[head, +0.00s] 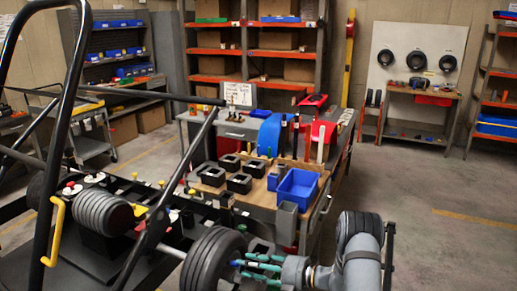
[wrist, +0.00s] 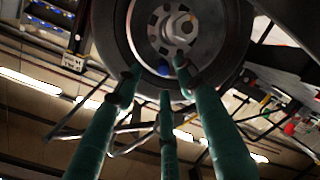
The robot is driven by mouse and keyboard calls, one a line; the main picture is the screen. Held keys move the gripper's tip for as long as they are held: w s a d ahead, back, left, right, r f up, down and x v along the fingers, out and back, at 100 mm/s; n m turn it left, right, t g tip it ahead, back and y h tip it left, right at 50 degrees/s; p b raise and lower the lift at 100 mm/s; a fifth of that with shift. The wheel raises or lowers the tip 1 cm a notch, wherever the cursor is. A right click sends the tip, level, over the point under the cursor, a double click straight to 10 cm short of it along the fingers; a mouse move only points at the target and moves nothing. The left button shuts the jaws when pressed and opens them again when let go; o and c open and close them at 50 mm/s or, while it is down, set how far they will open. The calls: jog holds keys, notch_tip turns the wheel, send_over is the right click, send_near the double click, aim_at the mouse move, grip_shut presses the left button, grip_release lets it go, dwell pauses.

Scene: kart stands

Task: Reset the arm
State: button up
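My gripper (head: 246,268) reaches in from the lower right with its green fingers pointing left at a dark kart wheel (head: 210,262). In the wrist view three green fingers of my gripper (wrist: 160,80) are spread apart with no object held between them. Their tips lie in front of the lower part of the wheel (wrist: 106,32), below its hub and centre nut (wrist: 180,26). A small blue spot (wrist: 163,70) shows on the wheel between the tips. I cannot tell whether the tips touch the wheel.
The kart's black tube frame (head: 75,95) fills the left, with another wheel (head: 100,210) on it. A workbench (head: 262,200) with black holders and a blue bin (head: 297,188) stands close behind my gripper. Orange shelving (head: 217,52) stands at the back.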

jog(key=s+d+r+n, duration=0.1)
jog(key=s+d, duration=0.1)
jog(key=d, duration=0.3)
jog(key=shift+s+d+r, duration=0.2)
jog(key=shift+s+d, duration=0.15)
dwell(0.3)
